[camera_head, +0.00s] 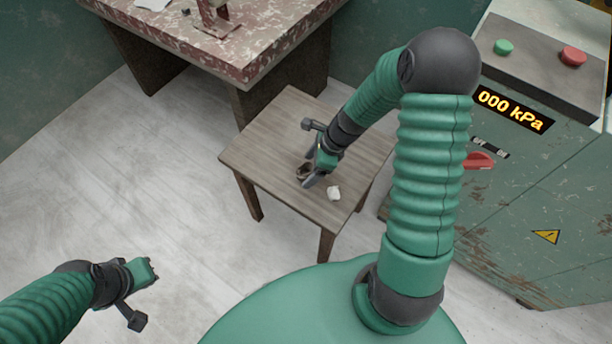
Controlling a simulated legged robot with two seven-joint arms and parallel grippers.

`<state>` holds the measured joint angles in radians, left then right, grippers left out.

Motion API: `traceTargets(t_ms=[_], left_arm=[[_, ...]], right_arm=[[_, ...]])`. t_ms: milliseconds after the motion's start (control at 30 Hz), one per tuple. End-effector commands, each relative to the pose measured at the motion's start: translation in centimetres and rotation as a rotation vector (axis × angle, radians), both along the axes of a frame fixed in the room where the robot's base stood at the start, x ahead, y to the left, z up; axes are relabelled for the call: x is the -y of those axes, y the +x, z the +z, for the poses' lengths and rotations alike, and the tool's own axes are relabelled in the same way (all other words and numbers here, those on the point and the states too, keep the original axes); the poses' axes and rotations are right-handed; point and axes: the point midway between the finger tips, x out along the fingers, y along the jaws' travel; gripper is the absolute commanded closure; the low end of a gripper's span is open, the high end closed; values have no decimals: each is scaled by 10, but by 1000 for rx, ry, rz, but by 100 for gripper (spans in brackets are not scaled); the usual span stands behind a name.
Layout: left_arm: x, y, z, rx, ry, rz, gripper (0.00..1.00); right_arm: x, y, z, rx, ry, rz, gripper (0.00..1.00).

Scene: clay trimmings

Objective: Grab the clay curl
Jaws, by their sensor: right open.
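A small brown curled piece (303,172), which looks like the clay curl, lies on the small wooden table (262,135). My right gripper (310,170) is open and low over the tabletop, with its fingers around or just beside the brown piece. The fingers partly hide the piece, and I cannot tell if they touch it. My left gripper (152,271) is out over the floor at the lower left, far from the table. Its jaw gap is too small to make out.
A small white lump (334,193) lies on the tabletop just right of my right gripper. A worn red-and-white bench (180,42) stands behind the table. A green cabinet (535,190) with a pressure display (511,108) stands at the right. The floor at left is clear.

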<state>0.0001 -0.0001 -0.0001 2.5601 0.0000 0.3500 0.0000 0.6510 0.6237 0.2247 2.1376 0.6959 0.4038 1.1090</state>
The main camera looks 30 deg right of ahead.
Motion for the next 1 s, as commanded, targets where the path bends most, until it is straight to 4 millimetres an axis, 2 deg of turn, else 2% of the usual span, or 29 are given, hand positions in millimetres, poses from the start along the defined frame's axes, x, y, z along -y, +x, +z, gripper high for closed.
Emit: traceTargets(t_ms=[33,67,267,367,800,833,1000], left_arm=[[0,0,-8,0,0,0,100],[0,0,-9,0,0,0,100],[0,0,-7,0,0,0,100],[0,0,-7,0,0,0,100],[0,0,-7,0,0,0,100],[0,0,-7,0,0,0,100],[0,0,-7,0,0,0,100]], right_arm=[[-4,1,-12,-2,3,2,21],[-5,2,-14,-1,2,2,21],[-6,3,-13,1,0,2,21],[-6,3,-13,1,0,2,32],[-5,3,-13,0,0,1,89],[-5,3,-13,0,0,1,92],[-5,3,-13,-1,0,1,92]])
